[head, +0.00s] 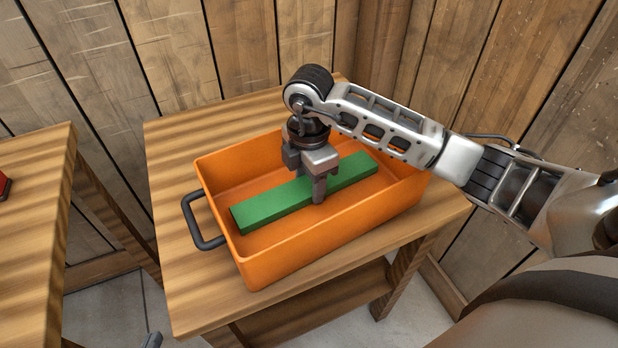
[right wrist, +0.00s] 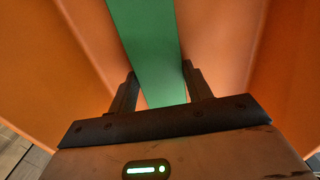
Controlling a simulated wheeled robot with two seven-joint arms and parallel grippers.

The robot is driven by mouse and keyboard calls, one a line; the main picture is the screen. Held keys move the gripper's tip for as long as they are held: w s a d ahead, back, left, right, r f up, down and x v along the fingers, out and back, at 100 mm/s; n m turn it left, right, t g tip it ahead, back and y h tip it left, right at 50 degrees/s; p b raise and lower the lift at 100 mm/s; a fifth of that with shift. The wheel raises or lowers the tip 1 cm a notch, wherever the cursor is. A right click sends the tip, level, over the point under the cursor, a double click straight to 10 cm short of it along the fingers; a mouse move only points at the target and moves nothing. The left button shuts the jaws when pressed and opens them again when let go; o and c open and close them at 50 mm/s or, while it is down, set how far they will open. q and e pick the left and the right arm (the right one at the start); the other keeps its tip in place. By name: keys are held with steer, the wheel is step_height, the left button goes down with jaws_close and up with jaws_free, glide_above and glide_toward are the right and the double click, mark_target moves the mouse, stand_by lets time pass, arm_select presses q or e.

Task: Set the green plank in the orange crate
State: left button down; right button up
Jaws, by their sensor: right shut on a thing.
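The green plank (head: 270,204) is a long flat bar lying level inside the orange crate (head: 310,243), lengthwise between its walls. My right gripper (head: 311,188) reaches down into the crate and is shut on the plank near its middle, one finger on each long side. The right wrist view shows the plank (right wrist: 148,45) between the two fingers (right wrist: 160,85), with orange walls on both sides. Whether the plank's underside touches the crate floor is hard to tell.
The crate stands on a striped wooden table (head: 178,150) and has a dark handle (head: 200,222) at its left end. A second wooden table (head: 35,200) stands at the left, with a gap between. Plank walls close off the back.

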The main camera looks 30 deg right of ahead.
mark_target(309, 184)
steer(key=o, duration=1.1)
steer(key=shift+f, duration=0.15)
steer(key=shift+r, duration=0.3)
arm_select(q)
steer(key=shift+a+r+p, duration=0.1)
steer(key=shift+r+p, duration=0.05)
steer(key=shift+p, duration=0.65)
arm_select(e)
step_height(309, 184, up, 12)
steer(key=shift+f, duration=0.1)
arm_select(q)
steer(key=shift+r, duration=0.1)
